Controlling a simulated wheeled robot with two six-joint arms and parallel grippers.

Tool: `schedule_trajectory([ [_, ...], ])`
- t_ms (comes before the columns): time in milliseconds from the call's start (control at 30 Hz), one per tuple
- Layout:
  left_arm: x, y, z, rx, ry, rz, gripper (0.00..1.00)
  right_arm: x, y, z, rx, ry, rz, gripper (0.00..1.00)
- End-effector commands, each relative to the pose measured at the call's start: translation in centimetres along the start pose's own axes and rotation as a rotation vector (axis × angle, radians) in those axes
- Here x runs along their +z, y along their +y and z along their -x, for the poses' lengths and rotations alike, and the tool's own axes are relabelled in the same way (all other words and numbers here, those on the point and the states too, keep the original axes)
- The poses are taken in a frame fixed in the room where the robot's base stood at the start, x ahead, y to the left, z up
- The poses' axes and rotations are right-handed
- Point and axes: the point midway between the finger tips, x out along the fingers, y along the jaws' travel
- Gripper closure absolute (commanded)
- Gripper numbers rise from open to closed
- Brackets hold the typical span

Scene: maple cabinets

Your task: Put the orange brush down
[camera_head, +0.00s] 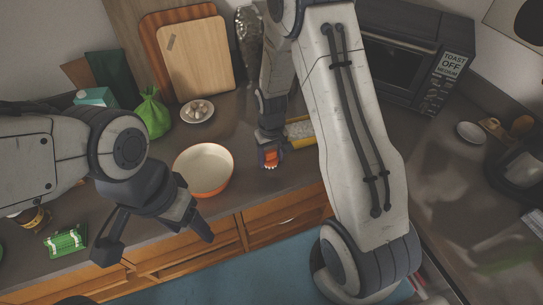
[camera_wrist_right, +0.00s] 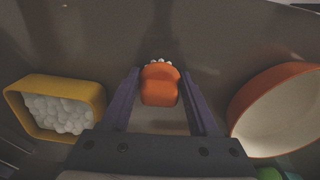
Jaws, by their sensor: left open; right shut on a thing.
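The orange brush (camera_wrist_right: 160,85) with pale bristles is between the two fingers of my right gripper (camera_wrist_right: 163,88) in the right wrist view. In the head view the brush (camera_head: 271,158) shows at the tip of my right gripper (camera_head: 269,152), close above the counter near its front edge. I cannot tell whether the brush touches the counter. My right gripper is shut on it. My left gripper (camera_head: 155,243) is open and empty at the left, in front of the counter edge, its fingers wide apart.
An orange-rimmed bowl (camera_head: 204,170) stands left of the brush. A yellow container with white contents (camera_head: 300,131) is to its right, partly hidden by my arm. A plate (camera_head: 197,111), green bag (camera_head: 153,114) and cutting boards (camera_head: 197,57) are further back. A toaster oven (camera_head: 400,50) stands at back right.

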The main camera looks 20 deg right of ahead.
Motion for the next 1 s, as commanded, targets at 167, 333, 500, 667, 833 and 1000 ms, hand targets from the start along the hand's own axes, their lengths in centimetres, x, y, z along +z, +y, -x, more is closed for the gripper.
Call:
schedule_trajectory([
  [167,0.0,0.0,-0.3,0.0,0.0,0.0,0.33,0.0,0.0,-0.4,0.0,0.0,0.0,1.0],
  [333,0.0,0.0,-0.2,0.0,0.0,0.0,0.33,0.0,0.0,-0.3,0.0,0.0,0.0,0.09],
  [500,0.0,0.0,-0.2,0.0,0.0,0.0,0.33,0.0,0.0,-0.3,0.0,0.0,0.0,0.09],
  [667,0.0,0.0,0.1,0.0,0.0,0.0,0.33,0.0,0.0,0.3,0.0,0.001,0.0,0.09],
  [833,0.0,-0.1,-0.7,0.0,0.0,0.0,0.33,-0.1,0.0,2.5,0.0,0.006,0.0,0.09],
  [1000,0.1,-0.1,-1.4,0.0,0.0,-0.001,0.33,-0.2,0.0,6.2,0.0,0.008,0.0,0.09],
])
